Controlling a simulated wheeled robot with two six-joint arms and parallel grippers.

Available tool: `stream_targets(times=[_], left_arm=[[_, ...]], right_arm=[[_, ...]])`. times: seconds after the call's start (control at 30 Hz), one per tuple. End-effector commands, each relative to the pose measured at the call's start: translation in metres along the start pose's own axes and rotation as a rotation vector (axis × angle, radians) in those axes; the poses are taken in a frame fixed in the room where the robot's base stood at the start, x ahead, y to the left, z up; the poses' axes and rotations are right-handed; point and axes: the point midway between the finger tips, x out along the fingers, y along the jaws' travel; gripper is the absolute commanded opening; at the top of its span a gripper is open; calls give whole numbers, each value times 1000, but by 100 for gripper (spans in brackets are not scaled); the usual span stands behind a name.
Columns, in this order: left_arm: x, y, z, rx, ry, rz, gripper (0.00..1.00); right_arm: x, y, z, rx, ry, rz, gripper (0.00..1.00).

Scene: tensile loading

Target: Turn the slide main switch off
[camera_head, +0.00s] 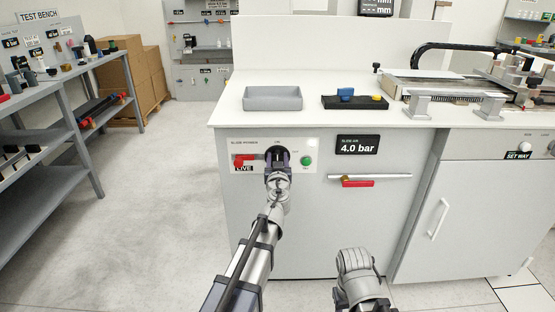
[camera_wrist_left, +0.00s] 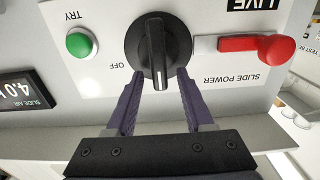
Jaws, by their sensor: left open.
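The slide main switch is a black rotary knob (camera_wrist_left: 158,52) with a raised bar on the white slide power panel (camera_head: 231,143). Its bar stands upright in the left wrist view, with a white mark at its lower end, pointing away from the OFF label (camera_wrist_left: 121,66) on the left. My left gripper (camera_head: 278,158) is open in front of the panel; its fingertips (camera_wrist_left: 159,78) are on either side of the bar's lower end. Gaps show beside the bar. My right gripper is out of view.
A green TRY button (camera_head: 307,160) and a red lever (camera_head: 243,159) with a LIVE label flank the knob. A red-handled valve (camera_head: 357,183) sits on a pipe further right. A grey tray (camera_head: 272,99) stands on the bench above. Floor to the left is clear.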

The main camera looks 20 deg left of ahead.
Motion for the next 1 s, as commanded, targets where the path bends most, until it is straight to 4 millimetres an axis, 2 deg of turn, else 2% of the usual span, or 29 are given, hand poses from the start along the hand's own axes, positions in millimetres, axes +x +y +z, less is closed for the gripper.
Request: stream_targets(times=[0.07, 0.53, 1.0], left_arm=[[0, 0, 0, 0, 0, 0, 52], [0, 0, 0, 0, 0, 0, 0], [0, 0, 0, 11, 0, 0, 0]], right_arm=[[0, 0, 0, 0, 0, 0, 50], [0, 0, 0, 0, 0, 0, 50], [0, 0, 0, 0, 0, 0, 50]])
